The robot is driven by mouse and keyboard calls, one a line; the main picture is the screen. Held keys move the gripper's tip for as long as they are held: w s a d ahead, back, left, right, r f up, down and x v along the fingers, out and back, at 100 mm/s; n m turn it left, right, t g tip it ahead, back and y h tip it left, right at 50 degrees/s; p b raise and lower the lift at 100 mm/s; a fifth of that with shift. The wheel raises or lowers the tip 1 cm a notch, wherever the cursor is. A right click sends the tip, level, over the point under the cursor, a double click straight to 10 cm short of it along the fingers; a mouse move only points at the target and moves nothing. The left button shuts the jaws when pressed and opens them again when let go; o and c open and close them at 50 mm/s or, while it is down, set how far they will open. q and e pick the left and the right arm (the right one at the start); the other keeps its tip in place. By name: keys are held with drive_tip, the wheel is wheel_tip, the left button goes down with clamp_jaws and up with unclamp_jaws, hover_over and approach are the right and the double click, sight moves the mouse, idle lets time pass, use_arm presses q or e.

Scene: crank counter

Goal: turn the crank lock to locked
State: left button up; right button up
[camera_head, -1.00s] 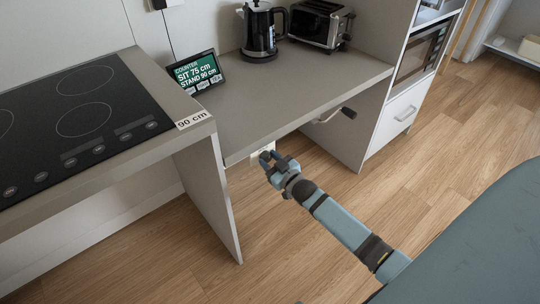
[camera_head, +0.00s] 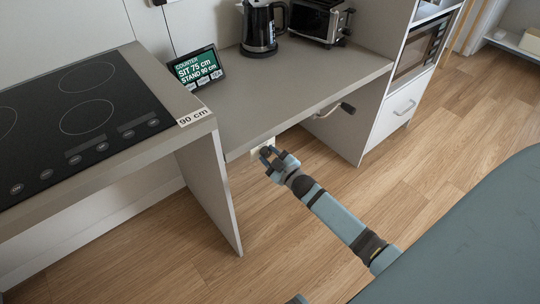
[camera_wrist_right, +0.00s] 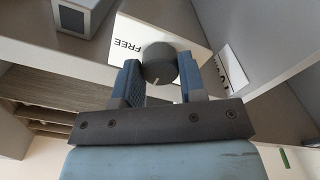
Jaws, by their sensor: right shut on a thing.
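The crank lock is a round dark grey knob (camera_wrist_right: 159,62) on a white plate (camera_wrist_right: 125,38) marked FREE, under the counter's front edge. A short white line shows on the knob's near side. My right gripper (camera_wrist_right: 162,78) is shut on the knob, one finger on each side. In the head view my right gripper (camera_head: 268,155) is at the white plate (camera_head: 262,145). The crank handle (camera_head: 347,108) sticks out under the counter to the right.
The low counter (camera_head: 300,85) carries a kettle (camera_head: 262,25), a toaster (camera_head: 318,20) and a display (camera_head: 197,68) reading SIT 75 cm, STAND 90 cm. A hob (camera_head: 75,115) is at left. A side panel (camera_head: 212,190) stands left of my gripper. The floor in front is clear.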

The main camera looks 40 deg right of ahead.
drive_tip(key=o, duration=0.9)
use_arm(q)
drive_tip(key=shift+s+a+r+p, duration=0.1)
drive_tip(key=shift+a+p, duration=0.05)
drive_tip(key=shift+p, duration=0.8)
use_arm(e)
drive_tip(key=s, duration=0.9)
drive_tip(key=s+d, duration=0.1)
drive_tip(key=s, duration=0.3)
drive_tip(key=shift+s, duration=0.35)
